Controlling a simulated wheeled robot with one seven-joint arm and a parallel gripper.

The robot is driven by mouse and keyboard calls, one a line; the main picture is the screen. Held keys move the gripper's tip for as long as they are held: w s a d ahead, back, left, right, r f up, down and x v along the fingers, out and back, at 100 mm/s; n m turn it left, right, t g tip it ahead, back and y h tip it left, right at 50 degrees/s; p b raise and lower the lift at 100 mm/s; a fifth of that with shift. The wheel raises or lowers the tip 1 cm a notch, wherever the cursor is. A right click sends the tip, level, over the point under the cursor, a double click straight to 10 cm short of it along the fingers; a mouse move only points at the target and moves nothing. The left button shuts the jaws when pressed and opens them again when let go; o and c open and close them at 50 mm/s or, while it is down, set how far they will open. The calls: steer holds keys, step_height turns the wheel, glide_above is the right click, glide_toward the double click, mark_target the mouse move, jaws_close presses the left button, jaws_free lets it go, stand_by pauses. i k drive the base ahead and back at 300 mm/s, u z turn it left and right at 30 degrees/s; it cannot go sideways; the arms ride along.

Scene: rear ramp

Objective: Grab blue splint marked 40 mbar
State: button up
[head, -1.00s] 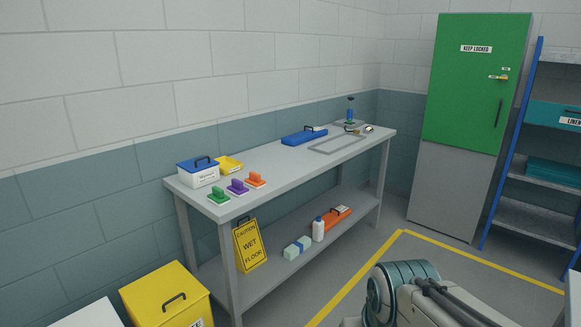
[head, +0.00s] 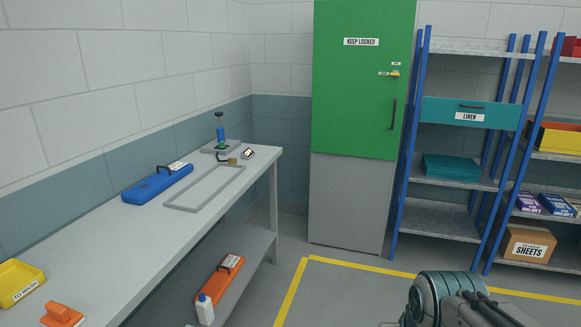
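A long blue case with a dark handle and a white label (head: 158,184) lies on the bench top near the wall; the label is too small to read, so I cannot tell whether it is the 40 mbar splint. An orange case of like shape (head: 220,279) with a dark handle and a white label lies on the bench's lower shelf. My arm shows at the lower right, well apart from both cases. My gripper is not in view.
The grey bench (head: 110,240) runs along the left wall, with an empty grey frame (head: 206,187), a blue pump-like item (head: 220,134) and a yellow tray (head: 20,284). A green locker (head: 363,85) and blue-post shelves (head: 445,176) stand behind. Floor inside the yellow line is clear.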

mark_target(142, 192)
steer(key=z, duration=0.05)
steer(key=i, duration=1.6)
steer(key=u, duration=0.75)
steer(key=i, duration=1.25)
steer(key=u, duration=1.5)
steer(key=i, duration=0.65)
steer(key=u, duration=0.35)
